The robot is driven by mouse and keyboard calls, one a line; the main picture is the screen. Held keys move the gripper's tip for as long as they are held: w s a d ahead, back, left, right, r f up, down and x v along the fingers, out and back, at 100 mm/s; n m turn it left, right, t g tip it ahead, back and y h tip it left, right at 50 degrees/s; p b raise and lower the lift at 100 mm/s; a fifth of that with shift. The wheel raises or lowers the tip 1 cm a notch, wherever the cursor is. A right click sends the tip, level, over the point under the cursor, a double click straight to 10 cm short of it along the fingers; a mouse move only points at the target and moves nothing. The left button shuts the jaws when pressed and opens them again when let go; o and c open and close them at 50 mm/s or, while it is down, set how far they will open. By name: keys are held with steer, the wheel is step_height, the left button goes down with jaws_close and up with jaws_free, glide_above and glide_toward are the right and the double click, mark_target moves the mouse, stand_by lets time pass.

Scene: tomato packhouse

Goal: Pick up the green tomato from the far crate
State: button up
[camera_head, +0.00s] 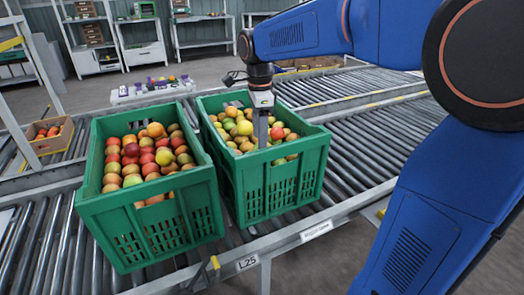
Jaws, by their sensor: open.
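Two green crates full of tomatoes stand side by side on the roller conveyor: a left crate (150,215) and a right crate (280,190). The left one holds mostly red and orange tomatoes. The right one holds yellow, orange and red tomatoes with several greenish ones, such as a yellow-green tomato (245,128) left of my gripper.
A wooden crate of tomatoes (50,135) sits at far left. Bare rollers (365,145) lie right of the green crates. A low purple-and-white unit (152,88) stands behind, with shelves (85,45) further back.

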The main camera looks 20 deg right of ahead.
steer(key=shift+f, duration=1.8)
steer(key=c, duration=0.5)
steer(key=shift+d+r, duration=0.1)
steer(key=shift+r, duration=0.05)
